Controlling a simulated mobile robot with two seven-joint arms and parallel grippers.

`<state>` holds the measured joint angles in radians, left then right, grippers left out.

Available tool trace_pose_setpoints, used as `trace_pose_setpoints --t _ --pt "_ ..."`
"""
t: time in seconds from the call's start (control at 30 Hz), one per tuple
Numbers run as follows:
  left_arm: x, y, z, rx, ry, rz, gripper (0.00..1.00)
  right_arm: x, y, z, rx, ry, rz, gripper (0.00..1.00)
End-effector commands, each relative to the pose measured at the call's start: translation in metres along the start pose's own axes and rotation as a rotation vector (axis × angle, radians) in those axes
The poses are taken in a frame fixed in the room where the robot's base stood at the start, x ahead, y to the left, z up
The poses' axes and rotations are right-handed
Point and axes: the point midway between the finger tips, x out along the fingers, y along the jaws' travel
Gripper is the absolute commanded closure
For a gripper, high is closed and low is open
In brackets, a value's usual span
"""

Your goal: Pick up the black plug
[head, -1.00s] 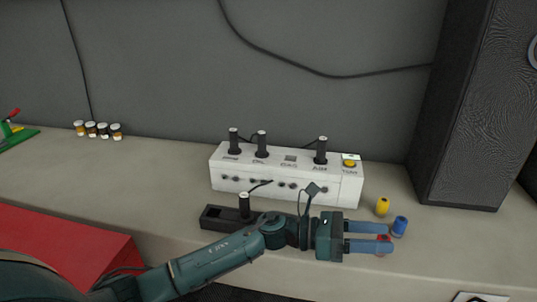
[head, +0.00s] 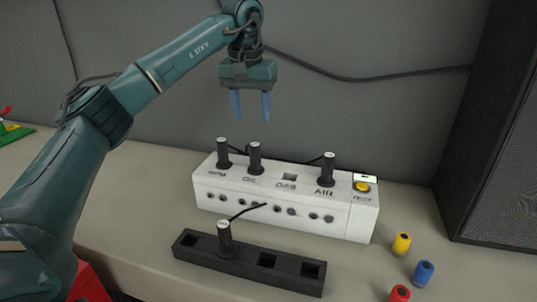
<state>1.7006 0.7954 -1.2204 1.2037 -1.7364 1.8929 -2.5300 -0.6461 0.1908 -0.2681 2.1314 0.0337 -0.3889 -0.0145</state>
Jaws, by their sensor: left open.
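A black plug (head: 225,240) with a light top and a short cable stands upright in a slot of the long black holder (head: 292,279). More black plugs stand in the white box: one at the left end (head: 223,155), one in the slot labelled OIL (head: 255,159), and one in the slot labelled AIR (head: 328,171). The GAS slot (head: 289,177) of the white box (head: 345,215) is empty. My left gripper (head: 251,109) is open and empty, its blue fingers pointing down above the box's left plugs. My right gripper is not in view.
A yellow button (head: 362,187) sits at the box's right end. Yellow (head: 402,243), blue (head: 424,272) and red (head: 400,293) cylinders stand on the bench at the right. A dark speaker-like cabinet (head: 497,180) stands at the far right. A cable hangs along the wall.

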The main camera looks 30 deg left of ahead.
Motion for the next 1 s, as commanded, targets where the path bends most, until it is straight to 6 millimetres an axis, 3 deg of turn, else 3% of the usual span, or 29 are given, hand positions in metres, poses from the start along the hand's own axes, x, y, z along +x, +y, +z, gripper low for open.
trace_pose_setpoints --t 0.13,0.33,0.67,1.0 --pt "0.014 -0.003 0.0 0.003 -0.002 -0.01 0.5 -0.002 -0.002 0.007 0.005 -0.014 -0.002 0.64" --pt "0.052 -0.003 0.001 0.002 -0.003 -0.01 0.5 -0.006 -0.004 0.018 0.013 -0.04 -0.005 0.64" --pt "0.083 -0.001 0.0 0.003 0.0 -0.006 0.5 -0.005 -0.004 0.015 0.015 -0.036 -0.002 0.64" --pt "0.127 0.002 0.002 0.003 0.0 -0.006 0.5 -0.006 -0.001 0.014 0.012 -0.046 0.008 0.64"
